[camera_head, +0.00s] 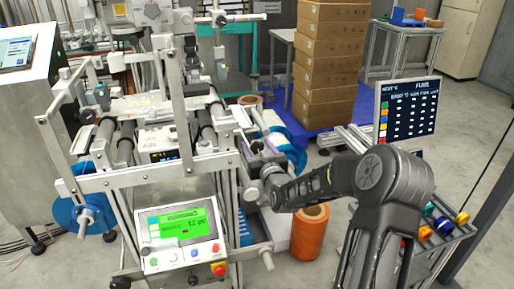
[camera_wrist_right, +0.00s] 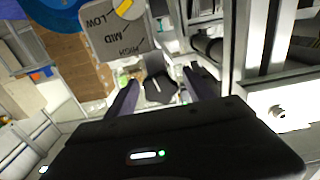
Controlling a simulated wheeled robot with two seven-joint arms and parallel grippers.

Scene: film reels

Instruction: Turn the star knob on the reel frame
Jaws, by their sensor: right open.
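The metal reel frame (camera_head: 182,170) fills the left and middle of the head view. My right gripper (camera_head: 262,160) is at its right side, beside the blue reel (camera_head: 292,150). In the right wrist view my right gripper (camera_wrist_right: 162,95) is open, with two dark fingers apart. A grey plate marked LOW, MID and HIGH (camera_wrist_right: 115,35) lies beyond the fingers, up and left, with a yellow piece (camera_wrist_right: 128,8) on it. A dark shape (camera_wrist_right: 158,82) shows between the fingers; I cannot tell whether it is the star knob. My left gripper is not in view.
A control panel with a green screen (camera_head: 182,235) is on the frame's front. An orange roll (camera_head: 310,235) stands on the floor below my right arm. Stacked cardboard boxes (camera_head: 328,65) stand behind. A dark display (camera_head: 408,108) and a cart with coloured rolls (camera_head: 445,228) are at the right.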

